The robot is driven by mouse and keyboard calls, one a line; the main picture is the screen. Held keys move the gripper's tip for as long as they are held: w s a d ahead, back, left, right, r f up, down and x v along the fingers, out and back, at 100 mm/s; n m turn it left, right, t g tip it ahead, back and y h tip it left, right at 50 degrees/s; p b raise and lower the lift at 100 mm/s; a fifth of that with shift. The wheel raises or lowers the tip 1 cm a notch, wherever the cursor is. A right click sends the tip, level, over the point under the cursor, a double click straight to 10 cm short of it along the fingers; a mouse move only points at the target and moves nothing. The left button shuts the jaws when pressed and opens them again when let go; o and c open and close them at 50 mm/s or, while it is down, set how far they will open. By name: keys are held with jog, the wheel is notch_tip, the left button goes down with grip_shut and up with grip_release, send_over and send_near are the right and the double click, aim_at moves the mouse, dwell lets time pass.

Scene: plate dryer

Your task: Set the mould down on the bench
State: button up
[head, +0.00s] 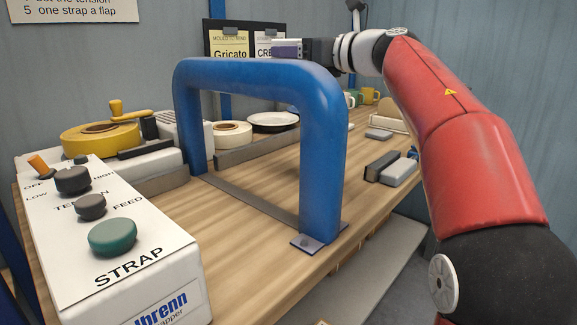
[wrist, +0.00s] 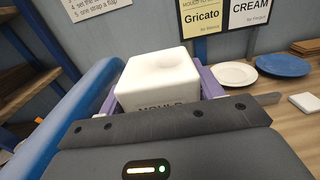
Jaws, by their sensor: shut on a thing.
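The mould (wrist: 155,78) is a white block with a shallow dip in its top and dark lettering on its near side. In the wrist view it sits between the purple fingers of my gripper (wrist: 158,92), which is shut on it. In the head view my gripper (head: 287,49) is raised at the back, above and behind the blue arch's top bar, and I cannot make out the mould there. The wooden bench (head: 262,172) lies below, and my gripper is clear above it.
The blue arch (head: 322,170) stands on the bench in front of my gripper. The strapper's control box (head: 150,235) is at the near left, with a yellow roll (head: 85,140) behind it. A white plate (head: 273,120) lies at the back. Dark and grey blocks (head: 390,168) occupy the right side.

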notch_tip(320, 180, down, 20)
jog(key=b, duration=0.3)
jog(key=shift+r+b, duration=0.2)
jog(key=shift+b, duration=0.15)
jog(key=o, duration=1.4)
jog(key=shift+c, duration=0.2)
jog(key=b+v, duration=0.2)
jog(key=v, duration=1)
jog(key=shift+s, duration=0.1)
jog(key=shift+d, duration=0.1)
